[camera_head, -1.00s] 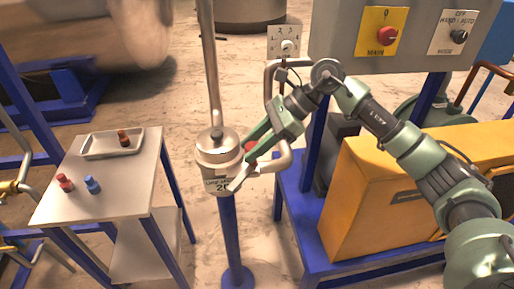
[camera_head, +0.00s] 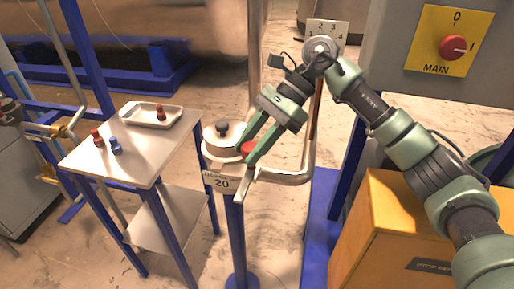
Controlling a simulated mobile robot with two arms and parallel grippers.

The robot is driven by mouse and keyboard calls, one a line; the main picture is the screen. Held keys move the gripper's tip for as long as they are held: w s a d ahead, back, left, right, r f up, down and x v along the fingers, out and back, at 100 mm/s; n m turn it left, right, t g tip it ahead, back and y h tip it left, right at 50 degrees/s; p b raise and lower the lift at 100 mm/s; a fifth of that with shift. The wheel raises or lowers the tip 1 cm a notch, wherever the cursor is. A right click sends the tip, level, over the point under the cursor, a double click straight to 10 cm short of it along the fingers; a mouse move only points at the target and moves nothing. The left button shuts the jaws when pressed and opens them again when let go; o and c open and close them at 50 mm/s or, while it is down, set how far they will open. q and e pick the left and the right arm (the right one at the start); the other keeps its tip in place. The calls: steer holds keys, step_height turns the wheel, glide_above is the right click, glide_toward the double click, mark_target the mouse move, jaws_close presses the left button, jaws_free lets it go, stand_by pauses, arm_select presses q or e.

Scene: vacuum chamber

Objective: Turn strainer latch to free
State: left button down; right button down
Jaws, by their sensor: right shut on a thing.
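The strainer (camera_head: 222,140) is a pale round pot with a dark knob on its lid, standing on a blue post beside a bent metal pipe. A plate marked 20 hangs on its front. A red part (camera_head: 249,148), which looks like the latch grip, sits at the strainer's right side. My right gripper (camera_head: 250,155) reaches down from the upper right with its green fingers around the red part, and is shut on it. The fingers partly hide the red part, so how the latch is turned is hard to tell. My left gripper is not in view.
A grey panel with a red MAIN switch (camera_head: 453,47) is at upper right. A yellow cabinet (camera_head: 385,235) stands below my right arm.

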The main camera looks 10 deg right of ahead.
stand_by(0.3)
steer(key=c, duration=0.9)
jaws_free()
steer(key=shift+c, duration=0.2)
step_height(320, 180, up, 20)
